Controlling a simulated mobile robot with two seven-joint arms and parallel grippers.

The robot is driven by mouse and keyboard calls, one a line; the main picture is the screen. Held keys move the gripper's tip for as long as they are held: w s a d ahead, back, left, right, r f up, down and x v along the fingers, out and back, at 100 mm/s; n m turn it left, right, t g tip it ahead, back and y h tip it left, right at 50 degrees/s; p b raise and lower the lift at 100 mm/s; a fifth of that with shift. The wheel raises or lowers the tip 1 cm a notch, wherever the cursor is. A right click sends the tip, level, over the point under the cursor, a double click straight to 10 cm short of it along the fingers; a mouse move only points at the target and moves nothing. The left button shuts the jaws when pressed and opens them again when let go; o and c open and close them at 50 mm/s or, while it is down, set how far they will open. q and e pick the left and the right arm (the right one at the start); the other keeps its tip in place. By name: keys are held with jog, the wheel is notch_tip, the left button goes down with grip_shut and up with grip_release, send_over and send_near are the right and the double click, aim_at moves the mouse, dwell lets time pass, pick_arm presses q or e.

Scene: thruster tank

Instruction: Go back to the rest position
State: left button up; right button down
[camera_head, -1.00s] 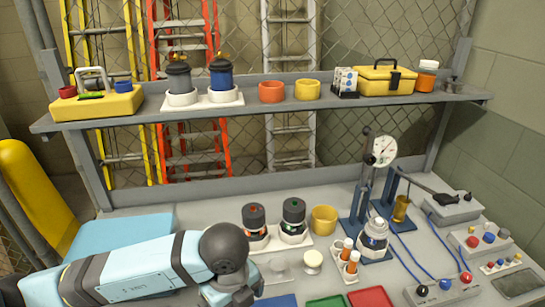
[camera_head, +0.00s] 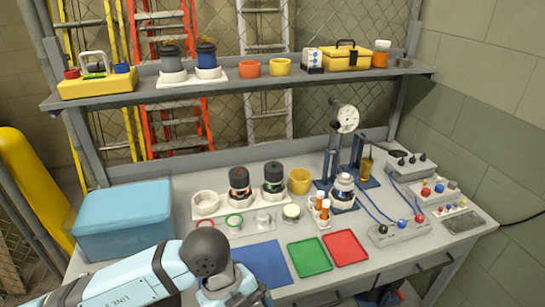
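My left arm (camera_head: 130,280) comes in from the lower left. It bends at a dark round joint (camera_head: 205,250) and runs down out of the bottom edge, in front of the blue mat. Its gripper is not visible; it lies below the frame. My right arm and gripper are not in view. No object is seen held.
The workbench holds a blue box (camera_head: 122,212), blue mat (camera_head: 262,262), green tray (camera_head: 309,257), red tray (camera_head: 345,247), two dark-topped canisters, a yellow cup (camera_head: 300,181), a gauge stand (camera_head: 347,120) and a control box (camera_head: 400,233). A shelf (camera_head: 240,83) with containers runs behind.

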pick_arm(q)
jog(key=s+d+r+g+h+p, duration=0.25)
jog(key=d+r+h, duration=0.65)
jog(key=h, duration=0.6)
jog(key=w+a+f+n+t, duration=0.2)
jog(key=w+a+n+t, duration=0.5)
jog(key=n+t, duration=0.9)
jog(key=w+a+f+n+t+y, duration=0.1)
jog(key=a+f+n+t+y, duration=0.6)
jog(key=f+y, duration=0.3)
jog(key=s+a+f+n+g+y, duration=0.1)
jog(key=s+a+f+g+y, duration=0.2)
jog(key=f, duration=0.4)
jog(key=s+a+f+n+g+y+p, duration=0.1)
jog(key=s+a+f+g+y, duration=0.1)
jog(key=s+a+f+g, duration=0.2)
jog(key=s+a+f, duration=0.2)
jog(key=s+f, duration=0.1)
jog(key=f, duration=0.1)
jog(key=shift+a+n+y, duration=0.2)
jog(key=shift+n+y, duration=0.2)
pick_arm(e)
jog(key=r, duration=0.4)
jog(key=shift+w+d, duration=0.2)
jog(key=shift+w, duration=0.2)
